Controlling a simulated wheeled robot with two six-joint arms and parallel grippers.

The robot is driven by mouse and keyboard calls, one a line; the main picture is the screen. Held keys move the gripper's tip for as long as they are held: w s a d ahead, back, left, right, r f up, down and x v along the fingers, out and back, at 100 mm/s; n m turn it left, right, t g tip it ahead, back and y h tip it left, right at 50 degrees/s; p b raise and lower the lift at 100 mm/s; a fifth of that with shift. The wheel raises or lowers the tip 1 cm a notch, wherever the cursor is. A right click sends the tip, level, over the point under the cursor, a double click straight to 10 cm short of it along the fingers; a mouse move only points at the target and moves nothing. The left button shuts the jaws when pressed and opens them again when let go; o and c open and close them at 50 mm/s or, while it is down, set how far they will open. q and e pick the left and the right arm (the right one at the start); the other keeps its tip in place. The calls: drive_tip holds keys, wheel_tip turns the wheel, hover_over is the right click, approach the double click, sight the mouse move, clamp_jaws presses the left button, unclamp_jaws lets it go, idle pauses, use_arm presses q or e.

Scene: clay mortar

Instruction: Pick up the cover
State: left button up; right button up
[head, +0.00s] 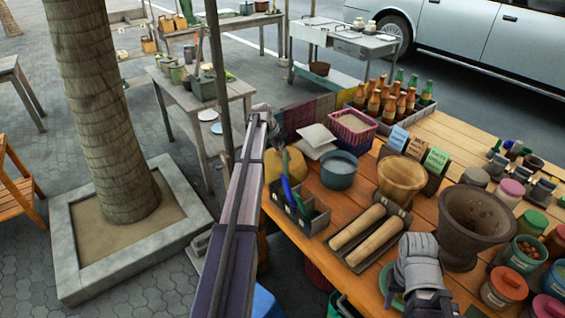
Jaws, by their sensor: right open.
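The brown clay mortar (474,222) stands upright and open-topped on the right part of the wooden table, with no cover on it. I cannot tell which thing is the cover; jars with coloured lids, such as the one with a pink lid (509,190) and the one with a red lid (509,284), stand around the mortar. My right gripper (432,298) is at the table's near side, left of the red-lidded jar and below the mortar in the picture. It is open; its fingertips are hard to make out. My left gripper (264,118) is at the far end of my raised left arm, its jaws unclear.
A tray with two wooden rollers (368,235), a wooden bowl (400,180), a blue-grey pot (339,170) and a dark box (298,212) crowd the table. A crate of bottles (396,104) stands behind. A tree trunk (105,110) in a stone planter is at left.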

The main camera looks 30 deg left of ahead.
use_arm(q)
clamp_jaws()
idle(0.4)
drive_tip(key=shift+r, duration=0.2)
use_arm(e)
drive_tip(key=shift+r, duration=0.2)
use_arm(q)
wheel_tip(320, 180, up, 18)
drive_tip(key=p, duration=1.8)
drive_tip(key=shift+f, duration=0.15)
use_arm(e)
wheel_tip(320, 180, up, 18)
drive_tip(key=shift+f, duration=0.2)
